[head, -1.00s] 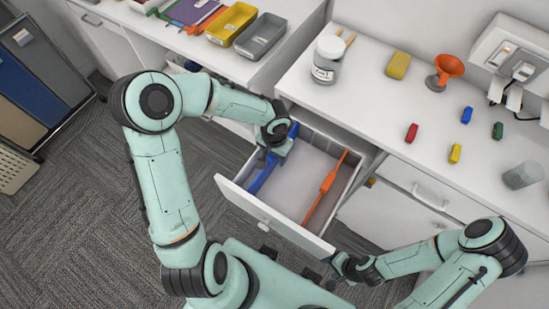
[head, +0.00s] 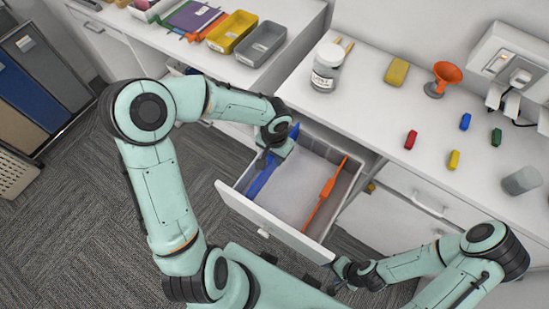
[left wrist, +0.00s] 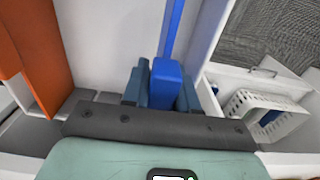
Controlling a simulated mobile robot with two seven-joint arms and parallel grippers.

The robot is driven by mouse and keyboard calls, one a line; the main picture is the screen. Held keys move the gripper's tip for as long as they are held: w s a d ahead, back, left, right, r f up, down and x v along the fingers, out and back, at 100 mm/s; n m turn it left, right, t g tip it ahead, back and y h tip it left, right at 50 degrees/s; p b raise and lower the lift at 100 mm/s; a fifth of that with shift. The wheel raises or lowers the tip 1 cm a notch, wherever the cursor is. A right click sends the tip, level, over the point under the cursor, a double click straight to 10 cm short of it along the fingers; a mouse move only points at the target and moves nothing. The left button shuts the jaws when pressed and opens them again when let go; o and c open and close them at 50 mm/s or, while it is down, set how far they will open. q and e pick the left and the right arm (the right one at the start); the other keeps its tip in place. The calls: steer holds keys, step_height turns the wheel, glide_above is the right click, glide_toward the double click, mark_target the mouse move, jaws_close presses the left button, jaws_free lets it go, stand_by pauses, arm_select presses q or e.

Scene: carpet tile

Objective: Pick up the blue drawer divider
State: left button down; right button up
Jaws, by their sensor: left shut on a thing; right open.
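The blue drawer divider (head: 262,179) stands along the left side of the open white drawer (head: 283,226). My left gripper (head: 266,160) reaches down into the drawer and is shut on the divider. In the left wrist view the blue divider (left wrist: 166,80) sits between the two dark fingers of the left gripper (left wrist: 161,88). I cannot tell whether the divider is clear of the drawer floor. My right gripper (head: 338,280) is open and empty, just outside the drawer's front right corner.
An orange divider (head: 326,193) runs along the drawer's right side. The counter holds a jar (head: 327,68), a yellow sponge (head: 396,71), an orange funnel-shaped thing (head: 445,76), several small coloured blocks and a grey cup (head: 522,181). Yellow (head: 232,32) and grey (head: 261,43) trays sit at the back.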

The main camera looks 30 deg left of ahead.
arm_select(q)
step_height(320, 180, up, 25)
steer(key=p, duration=0.3)
steer(key=shift+f, duration=0.2)
arm_select(e)
steer(key=w+r, duration=0.4)
steer(key=shift+w+r+t, duration=0.25)
steer(key=shift+w+t, duration=0.05)
steer(key=shift+w, duration=0.1)
stand_by(0.3)
